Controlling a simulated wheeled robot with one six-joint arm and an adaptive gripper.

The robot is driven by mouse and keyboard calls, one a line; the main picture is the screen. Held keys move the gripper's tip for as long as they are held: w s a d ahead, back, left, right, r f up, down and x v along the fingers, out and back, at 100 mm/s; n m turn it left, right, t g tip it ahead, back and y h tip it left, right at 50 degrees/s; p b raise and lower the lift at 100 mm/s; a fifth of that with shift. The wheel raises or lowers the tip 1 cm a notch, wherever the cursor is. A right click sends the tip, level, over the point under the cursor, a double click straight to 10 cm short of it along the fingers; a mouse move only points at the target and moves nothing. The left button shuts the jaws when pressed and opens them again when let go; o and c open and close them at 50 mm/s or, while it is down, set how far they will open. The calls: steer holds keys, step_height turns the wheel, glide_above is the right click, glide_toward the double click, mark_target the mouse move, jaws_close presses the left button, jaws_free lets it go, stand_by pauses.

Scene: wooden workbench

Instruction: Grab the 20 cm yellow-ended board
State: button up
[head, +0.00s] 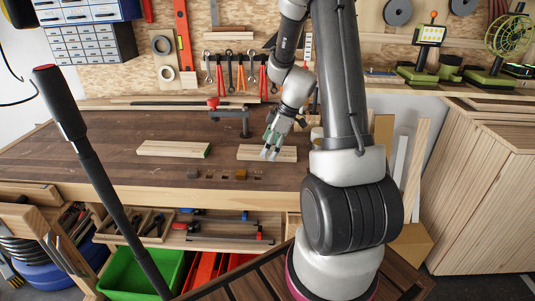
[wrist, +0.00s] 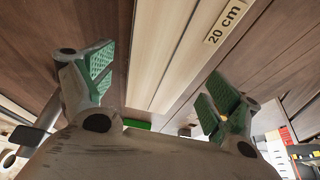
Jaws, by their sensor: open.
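A pale wooden board (head: 283,154) lies flat on the workbench under my gripper. In the wrist view, a pale board (wrist: 165,50) runs between the fingers, with a "20 cm" label (wrist: 226,22) along its right side. No yellow end can be made out on it. A second pale board (head: 172,148) lies to the left and has a green end. My gripper (head: 269,152) points down over the left-middle part of the right board. In the wrist view its green-padded fingers (wrist: 160,95) are spread to either side of the board. Whether they touch it is unclear.
A clamp (head: 230,117) stands on the workbench (head: 100,158) behind the boards. Small dark and orange blocks (head: 240,174) sit near the front edge, in front of the boards. The bench left of the second board is clear. Tools hang on the back wall.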

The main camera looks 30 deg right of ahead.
steer(key=shift+a+f, duration=0.1)
steer(key=shift+f, duration=0.2)
steer(key=c, duration=1.2)
steer(key=shift+w+r, duration=0.1)
